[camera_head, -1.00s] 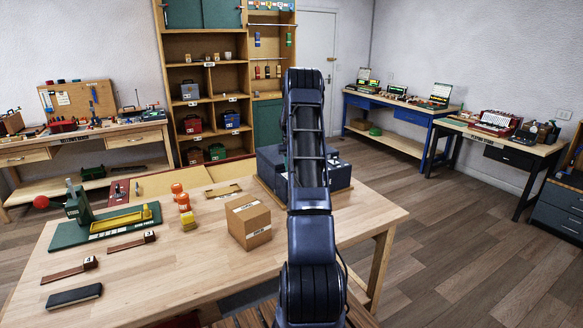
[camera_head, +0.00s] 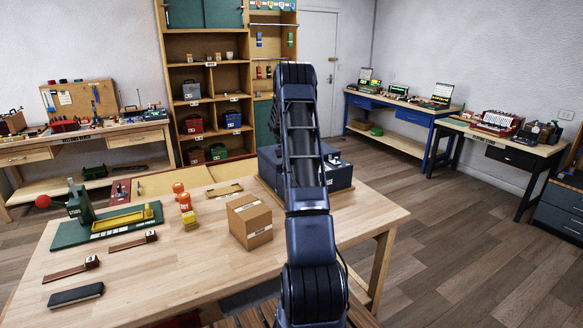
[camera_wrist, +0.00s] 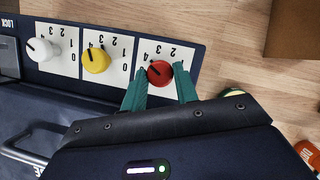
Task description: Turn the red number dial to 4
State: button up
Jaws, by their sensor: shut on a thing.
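The red number dial (camera_wrist: 160,73) is the rightmost of three dials on the dark panel in the wrist view, beside the yellow dial (camera_wrist: 96,60) and the white dial (camera_wrist: 42,49). My gripper (camera_wrist: 161,84) has its green fingers on either side of the red dial and is shut on it. The red dial's dark pointer line slants to the upper left, toward the 4. The 3 and 2 also show on its upside-down scale. In the head view my arm hides the dials; part of the dark box (camera_head: 340,175) shows behind it.
A cardboard box (camera_head: 249,222) stands on the wooden table left of my arm; its corner is at upper right in the wrist view. Orange containers (camera_head: 184,203) and a green press-like tool (camera_head: 82,210) are farther left. A metal handle (camera_wrist: 22,152) is at lower left in the wrist view.

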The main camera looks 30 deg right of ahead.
dwell(0.3)
jog(key=o, duration=0.9)
jog(key=shift+o, duration=0.2)
jog(key=v, duration=1)
jog(key=shift+r, duration=0.4)
jog(key=shift+w+a, duration=0.1)
jog(key=shift+a, duration=0.1)
